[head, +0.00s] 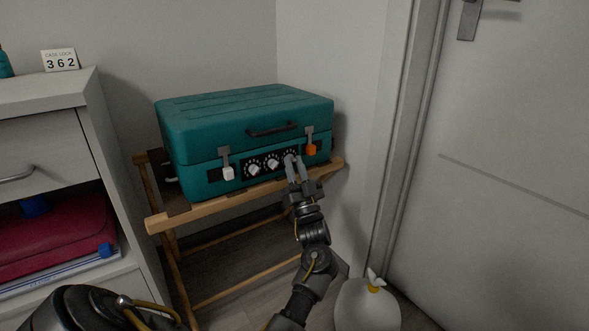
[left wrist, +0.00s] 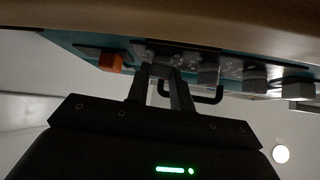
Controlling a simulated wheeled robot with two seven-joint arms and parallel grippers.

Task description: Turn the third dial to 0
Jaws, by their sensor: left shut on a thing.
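A teal case (head: 235,120) with a black handle sits closed on a wooden rack. Its front has a black panel with three dials in a row: the first dial (head: 253,169), the second dial (head: 272,164) and the third dial (head: 289,158) at the right. My left gripper (head: 297,166) is at the third dial with its fingers shut on it. In the left wrist view the fingers (left wrist: 162,84) reach up to the third dial, which they largely hide. The dial numbers are too small to read. My right gripper is not in view.
A white latch (head: 228,173) and an orange latch (head: 311,150) flank the dials. The wooden rack (head: 200,213) stands beside a drawer cabinet (head: 42,96). A card (head: 60,60) on it reads "CASE LOCK 362".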

